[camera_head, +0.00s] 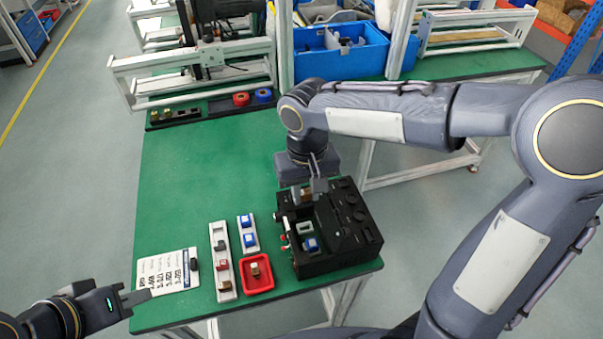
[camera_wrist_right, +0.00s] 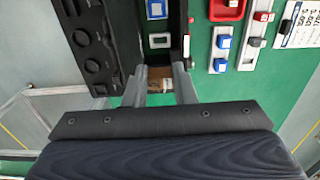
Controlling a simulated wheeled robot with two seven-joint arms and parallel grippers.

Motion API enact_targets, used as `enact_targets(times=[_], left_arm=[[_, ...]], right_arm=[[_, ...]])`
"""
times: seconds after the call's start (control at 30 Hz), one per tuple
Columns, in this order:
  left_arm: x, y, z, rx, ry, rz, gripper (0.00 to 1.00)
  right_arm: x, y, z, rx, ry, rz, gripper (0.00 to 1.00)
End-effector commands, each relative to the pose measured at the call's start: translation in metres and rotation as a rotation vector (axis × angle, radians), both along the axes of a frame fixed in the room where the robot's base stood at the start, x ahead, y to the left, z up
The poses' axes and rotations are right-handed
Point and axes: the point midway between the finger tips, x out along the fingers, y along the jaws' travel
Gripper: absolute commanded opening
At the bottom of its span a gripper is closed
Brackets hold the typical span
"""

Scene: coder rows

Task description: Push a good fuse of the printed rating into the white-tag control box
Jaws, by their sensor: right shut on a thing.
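The black control box (camera_head: 345,232) stands at the table's front right. It has a pale-framed opening (camera_head: 305,228) and a blue fuse (camera_head: 311,244) in front of that; both also show in the right wrist view. My right gripper (camera_head: 311,187) is over the box's back left part, shut on a brown fuse (camera_wrist_right: 158,76) with a pale patch. I cannot tell whether this fuse touches the box.
A long white rack (camera_head: 218,239) holds several dark and red pieces. A short white rack (camera_head: 243,228) holds blue fuses. A red tray (camera_head: 259,288) holds one brownish piece. A metal frame (camera_head: 190,72) and a blue bin (camera_head: 345,62) stand behind. The table's middle is clear.

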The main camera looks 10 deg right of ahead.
Motion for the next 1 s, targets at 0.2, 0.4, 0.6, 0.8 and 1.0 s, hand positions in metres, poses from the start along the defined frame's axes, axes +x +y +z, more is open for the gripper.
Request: enact_targets(times=[0.2,0.4,0.6,0.8,1.0], left_arm=[[0.000,0.000,-0.014,0.000,0.000,0.000,0.22],[0.000,0.000,-0.036,0.000,0.000,0.000,0.22],[0.000,0.000,-0.059,0.000,0.000,0.000,0.22],[0.000,0.000,-0.074,0.000,0.000,0.000,0.22],[0.000,0.000,-0.076,0.000,0.000,0.000,0.22]], right_arm=[[0.000,0.000,-0.017,-0.001,0.001,0.000,0.00],[0.000,0.000,-0.043,-0.001,0.002,0.000,0.00],[0.000,0.000,-0.071,0.000,0.001,0.001,0.00],[0.000,0.000,-0.091,-0.001,0.001,0.000,0.00],[0.000,0.000,-0.095,0.000,0.000,0.000,0.00]])
